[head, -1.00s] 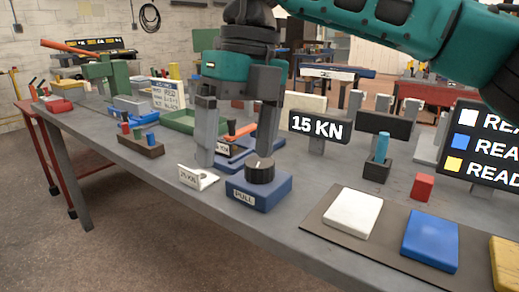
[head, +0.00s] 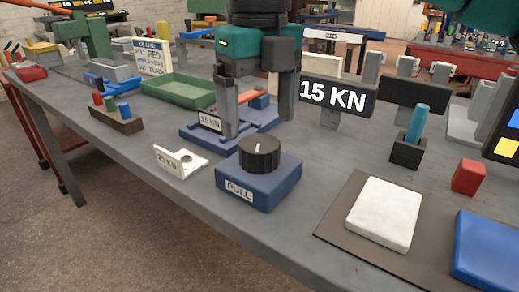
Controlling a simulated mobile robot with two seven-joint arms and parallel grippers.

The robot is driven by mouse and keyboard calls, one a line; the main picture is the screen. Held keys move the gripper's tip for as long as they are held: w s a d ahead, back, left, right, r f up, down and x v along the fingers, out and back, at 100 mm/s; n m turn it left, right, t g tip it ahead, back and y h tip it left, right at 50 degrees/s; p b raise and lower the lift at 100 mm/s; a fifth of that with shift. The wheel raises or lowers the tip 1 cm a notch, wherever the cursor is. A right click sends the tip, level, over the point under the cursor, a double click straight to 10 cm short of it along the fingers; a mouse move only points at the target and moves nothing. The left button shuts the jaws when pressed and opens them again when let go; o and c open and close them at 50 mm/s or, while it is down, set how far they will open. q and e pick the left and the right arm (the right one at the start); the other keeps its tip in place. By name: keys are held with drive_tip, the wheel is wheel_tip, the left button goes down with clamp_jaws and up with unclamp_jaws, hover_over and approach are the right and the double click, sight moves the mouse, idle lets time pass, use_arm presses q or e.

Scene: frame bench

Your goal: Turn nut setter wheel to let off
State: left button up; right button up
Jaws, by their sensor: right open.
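A black wheel (head: 259,154) with a white pointer line sits on top of a blue box (head: 262,183) labelled PULL, near the bench's front edge. The pointer line points roughly towards the back. My right gripper (head: 259,129) hangs fingers-down, open and empty, just behind the wheel in the picture and apart from it. Its fingers stand in front of a blue tool base (head: 190,137) with a 15 KN tag (head: 210,122) and partly hide it. A dark display (head: 335,96) reads 15 KN. My left gripper is not in view.
A white bracket (head: 182,161) with a KN tag lies left of the blue box. Right are a brown mat (head: 335,232) with white and blue pads, a red block (head: 468,177) and a dark holder (head: 407,152) with a blue peg. A green tray (head: 178,96) stands behind left.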

sight(260, 143)
wheel_tip(260, 143, down, 6)
drive_tip(key=shift+r+b, duration=0.25)
drive_tip(key=shift+b, duration=0.3)
drive_tip(key=shift+c, duration=0.5)
drive_tip(key=c, duration=0.9)
